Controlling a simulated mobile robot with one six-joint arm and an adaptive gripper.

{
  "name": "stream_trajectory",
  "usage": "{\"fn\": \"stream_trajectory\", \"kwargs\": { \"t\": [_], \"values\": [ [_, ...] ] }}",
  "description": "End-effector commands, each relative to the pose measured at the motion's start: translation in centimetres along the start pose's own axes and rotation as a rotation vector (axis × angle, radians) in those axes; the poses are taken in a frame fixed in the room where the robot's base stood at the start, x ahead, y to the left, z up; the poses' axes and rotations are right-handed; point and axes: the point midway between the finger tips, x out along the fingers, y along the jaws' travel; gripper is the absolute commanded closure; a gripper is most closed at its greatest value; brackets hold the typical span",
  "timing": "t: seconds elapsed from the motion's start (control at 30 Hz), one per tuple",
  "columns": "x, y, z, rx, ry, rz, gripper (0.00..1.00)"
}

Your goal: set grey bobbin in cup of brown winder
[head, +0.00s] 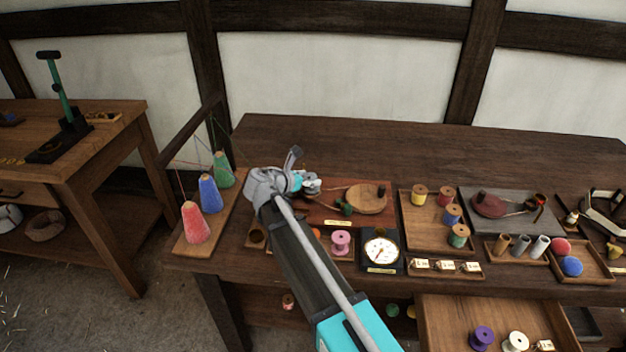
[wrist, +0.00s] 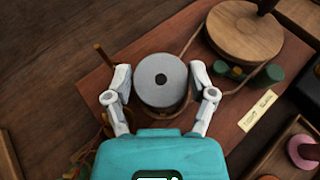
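The grey bobbin (wrist: 162,80) is upright between the fingers of my gripper (wrist: 161,82), with its round top and dark centre hole facing the wrist camera. The finger pads meet its sides left and right. In the head view my gripper (head: 306,183) is over the left end of the brown winder (head: 326,214). The winder also shows in the wrist view (wrist: 92,92), with a pale wooden wheel (wrist: 244,30) and a belt running towards the bobbin. The bobbin covers the cup, so I cannot tell whether it is seated or just above.
A dial scale (head: 381,250) and a pink bobbin (head: 341,241) are in front of the winder. A tray of coloured bobbins (head: 424,222) and a grey winder (head: 520,222) are to the right. Yarn cones (head: 209,193) stand left. The table's back is clear.

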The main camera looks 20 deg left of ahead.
Motion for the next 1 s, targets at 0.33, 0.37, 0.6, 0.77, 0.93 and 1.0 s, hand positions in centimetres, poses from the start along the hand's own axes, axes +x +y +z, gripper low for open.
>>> {"fn": "stream_trajectory", "kwargs": {
  "t": [0.33,0.37,0.6,0.77,0.93,1.0],
  "values": [
    [0.0,0.0,0.1,-0.001,-0.004,0.001,0.00],
    [0.0,0.0,0.1,-0.001,-0.005,0.001,0.00],
    [-0.2,0.0,0.1,-0.002,-0.005,0.001,0.00],
    [-1.1,0.0,0.2,-0.002,-0.005,0.001,0.00],
    [-3.0,0.0,0.3,-0.003,-0.006,0.002,0.00],
    [-4.1,0.0,0.3,-0.003,-0.006,0.003,0.00]
  ]
}}
